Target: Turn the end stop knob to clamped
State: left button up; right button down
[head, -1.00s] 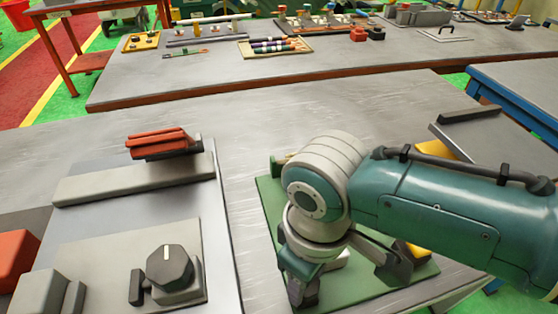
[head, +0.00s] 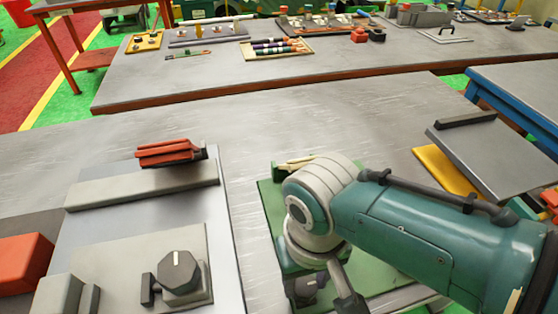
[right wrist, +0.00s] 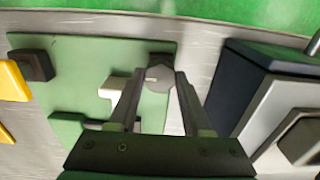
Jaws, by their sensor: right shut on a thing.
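The right wrist view shows a round grey knob (right wrist: 159,80) with a short pale mark, near the edge of a green plate (right wrist: 75,85). I take this to be the end stop knob. My right gripper (right wrist: 158,76) has a finger on either side of it and is shut on it. In the head view, my right gripper (head: 328,292) is low over the green plate (head: 268,215), and my wrist and arm hide much of the plate. No clamped label is readable. My left gripper is not in view.
Another dark knob (head: 180,272) with a pale line sits on a grey plate at the left. Red jaws (head: 170,152) lie on a grey bar behind it. Open bench lies behind the green plate.

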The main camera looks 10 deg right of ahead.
aim_at(305, 284)
dwell(0.4)
jog(key=shift+c, duration=1.7)
grip_release()
notch_tip(305, 284, up, 10)
jog(key=p, duration=0.4)
